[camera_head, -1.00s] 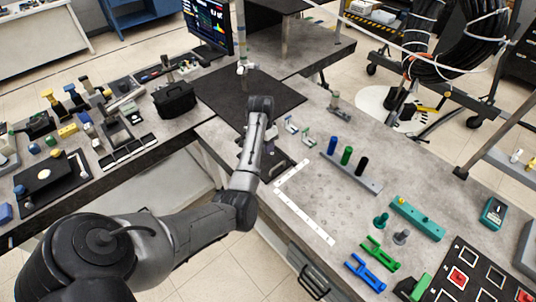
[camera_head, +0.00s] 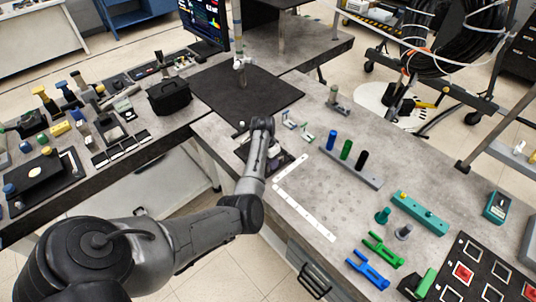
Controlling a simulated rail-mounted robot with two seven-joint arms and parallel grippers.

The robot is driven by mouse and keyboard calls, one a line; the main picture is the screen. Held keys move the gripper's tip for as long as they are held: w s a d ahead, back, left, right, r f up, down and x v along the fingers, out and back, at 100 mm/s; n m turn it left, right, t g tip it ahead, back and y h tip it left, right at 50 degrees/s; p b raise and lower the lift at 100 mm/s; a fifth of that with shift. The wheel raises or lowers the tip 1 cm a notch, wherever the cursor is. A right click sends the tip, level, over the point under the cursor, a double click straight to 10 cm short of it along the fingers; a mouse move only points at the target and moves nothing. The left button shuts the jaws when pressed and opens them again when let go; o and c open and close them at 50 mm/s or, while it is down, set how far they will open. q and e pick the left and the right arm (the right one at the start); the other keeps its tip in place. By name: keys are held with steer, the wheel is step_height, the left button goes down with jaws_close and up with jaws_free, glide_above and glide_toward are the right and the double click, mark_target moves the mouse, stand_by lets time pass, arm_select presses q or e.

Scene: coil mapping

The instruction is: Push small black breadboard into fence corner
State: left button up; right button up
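The white L-shaped fence (camera_head: 313,217) lies on the grey bench, with its corner at the near left and its arms running to the back right and the front right. A small black board (camera_head: 241,152) lies just behind that corner, largely covered by my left arm. My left gripper (camera_head: 275,155) points down at the board, beside the fence's upper arm. Its fingers are dark and partly hidden by the wrist, so I cannot tell their opening or whether they touch the board. My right gripper is not in view.
A rack with blue, green and black pegs (camera_head: 352,170) stands right of the fence. Small white and green parts (camera_head: 297,126) stand behind it. A large black mat (camera_head: 275,93) lies farther back. Green and blue clamps (camera_head: 368,270) lie at the front right. The fence's interior is clear.

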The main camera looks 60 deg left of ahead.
arm_select(q)
steer(key=shift+d+f, duration=0.2)
steer(key=shift+f, duration=0.85)
jaws_close()
stand_by(0.8)
steer(key=shift+a, duration=0.1)
